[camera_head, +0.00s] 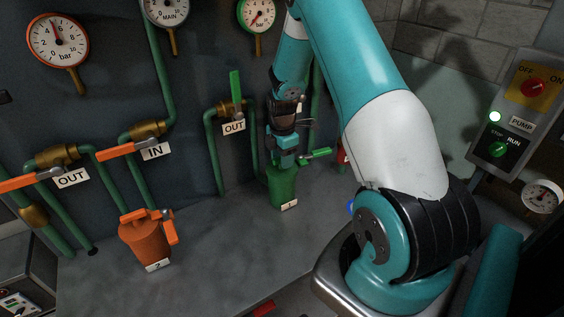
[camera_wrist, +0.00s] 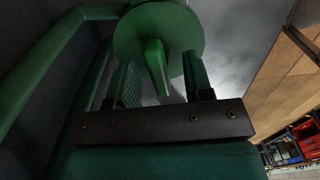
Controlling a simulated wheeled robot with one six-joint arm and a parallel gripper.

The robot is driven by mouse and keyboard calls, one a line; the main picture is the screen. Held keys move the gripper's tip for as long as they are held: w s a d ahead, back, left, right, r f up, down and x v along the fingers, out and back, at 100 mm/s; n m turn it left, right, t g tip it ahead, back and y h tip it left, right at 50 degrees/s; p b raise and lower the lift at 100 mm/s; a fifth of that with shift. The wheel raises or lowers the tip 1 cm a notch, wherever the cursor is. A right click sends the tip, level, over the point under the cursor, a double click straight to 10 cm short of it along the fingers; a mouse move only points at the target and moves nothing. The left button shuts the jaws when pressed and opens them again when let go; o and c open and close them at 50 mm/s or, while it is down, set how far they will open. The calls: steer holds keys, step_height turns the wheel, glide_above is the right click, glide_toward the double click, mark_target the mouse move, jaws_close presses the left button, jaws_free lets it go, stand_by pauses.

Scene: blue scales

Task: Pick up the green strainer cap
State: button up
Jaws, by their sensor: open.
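The green strainer (camera_head: 283,190), labelled 1, stands on the grey floor or bench in the middle of the head view. My gripper (camera_head: 289,162) points down right above it and hides much of its top. In the wrist view the green cap (camera_wrist: 186,30) is a round disc with a tapered handle (camera_wrist: 155,62) standing out from it towards the camera. My gripper also shows there (camera_wrist: 160,68); it is open, with one finger on each side of the handle. Gaps show between the handle and both fingers. I cannot tell whether the fingertips touch the disc.
An orange strainer (camera_head: 146,239), labelled 2, stands to the left. Green pipes with an OUT valve (camera_head: 235,101) rise close behind my gripper. A green lever (camera_head: 316,154) sits just right of it. A pump panel (camera_head: 517,115) is at far right. Bare grey surface lies between the strainers.

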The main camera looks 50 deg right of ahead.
steer(key=shift+f, duration=0.8)
steer(key=shift+w, duration=0.1)
jaws_close()
steer(key=shift+r, duration=0.1)
